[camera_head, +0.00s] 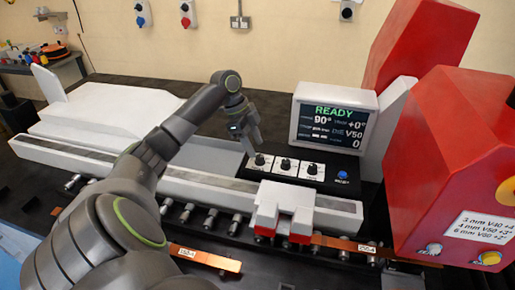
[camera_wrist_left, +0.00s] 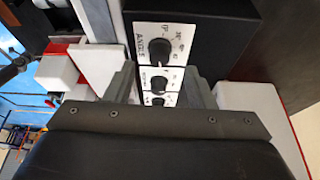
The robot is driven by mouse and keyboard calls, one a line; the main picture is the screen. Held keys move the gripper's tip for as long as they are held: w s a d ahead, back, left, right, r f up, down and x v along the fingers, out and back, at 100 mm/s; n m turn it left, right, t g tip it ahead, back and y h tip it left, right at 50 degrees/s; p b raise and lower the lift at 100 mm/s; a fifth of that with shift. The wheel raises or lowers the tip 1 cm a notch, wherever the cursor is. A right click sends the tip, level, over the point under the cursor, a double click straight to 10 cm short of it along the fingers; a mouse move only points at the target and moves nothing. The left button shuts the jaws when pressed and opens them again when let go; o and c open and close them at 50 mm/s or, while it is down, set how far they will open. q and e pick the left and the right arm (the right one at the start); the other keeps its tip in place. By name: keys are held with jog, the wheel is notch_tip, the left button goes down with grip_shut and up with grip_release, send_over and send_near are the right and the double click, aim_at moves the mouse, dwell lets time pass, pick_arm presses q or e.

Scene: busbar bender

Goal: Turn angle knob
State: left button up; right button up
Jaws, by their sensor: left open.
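The control panel (camera_head: 323,176) is a black box with three dark knobs on white labelled plates and a blue button (camera_head: 343,174). The angle knob (camera_head: 259,160) is the leftmost; in the left wrist view the angle knob (camera_wrist_left: 159,49) is a round black knob beside the word ANGLE and a degree scale. My left gripper (camera_head: 252,145) is just above the angle knob. In the left wrist view its two fingers (camera_wrist_left: 160,80) are apart with nothing between them touching; the other two knobs (camera_wrist_left: 158,84) show between them. My right gripper is not in view.
A screen (camera_head: 333,128) behind the panel reads READY, 90° and V50. The red machine (camera_head: 450,165) stands on the right. White and red blocks (camera_head: 283,210) sit in front of the panel. Copper bars (camera_head: 205,257) lie along the front.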

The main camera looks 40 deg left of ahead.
pick_arm(q)
jog(key=b+v, duration=0.3)
jog(key=v, duration=1)
jog(key=shift+s+r, duration=0.15)
jog(key=shift+a, duration=0.1)
